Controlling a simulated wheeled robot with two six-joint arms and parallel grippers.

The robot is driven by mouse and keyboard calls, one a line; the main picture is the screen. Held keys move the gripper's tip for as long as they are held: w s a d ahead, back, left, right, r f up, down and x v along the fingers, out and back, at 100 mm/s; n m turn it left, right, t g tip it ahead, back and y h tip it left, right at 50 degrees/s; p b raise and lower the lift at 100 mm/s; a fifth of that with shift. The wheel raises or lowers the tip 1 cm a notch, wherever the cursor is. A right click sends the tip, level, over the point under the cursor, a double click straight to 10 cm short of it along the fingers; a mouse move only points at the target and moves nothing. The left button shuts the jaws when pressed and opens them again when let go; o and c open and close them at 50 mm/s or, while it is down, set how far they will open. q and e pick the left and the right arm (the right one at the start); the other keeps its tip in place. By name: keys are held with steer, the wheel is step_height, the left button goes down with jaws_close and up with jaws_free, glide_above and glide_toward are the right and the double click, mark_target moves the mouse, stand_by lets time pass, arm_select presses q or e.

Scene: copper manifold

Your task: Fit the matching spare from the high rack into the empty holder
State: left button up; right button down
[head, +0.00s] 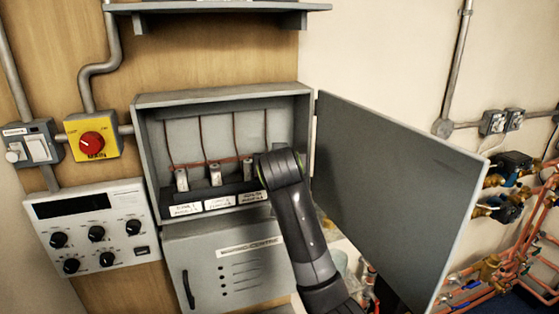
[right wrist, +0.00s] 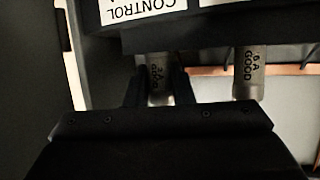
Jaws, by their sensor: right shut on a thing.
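My left gripper is not in view.
White labels (head: 187,209) line the strip's front; one reads "CONTROL" (right wrist: 140,9) in the wrist view. The open box door (head: 395,175) stands close right of my arm. A shelf (head: 220,8) hangs above. A yellow main switch (head: 92,138) and control panel (head: 95,230) are left.

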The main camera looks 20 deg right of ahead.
steer(key=shift+f, duration=0.3)
steer(key=c, duration=1.2)
jaws_free()
steer(key=shift+o, duration=0.2)
steer(key=shift+s+a+r+b, duration=0.15)
steer(key=shift+s+r+b, duration=0.1)
steer(key=shift+s+b, duration=0.25)
steer(key=b+v, duration=0.4)
steer(key=v, duration=1.2)
steer(key=shift+s, duration=0.2)
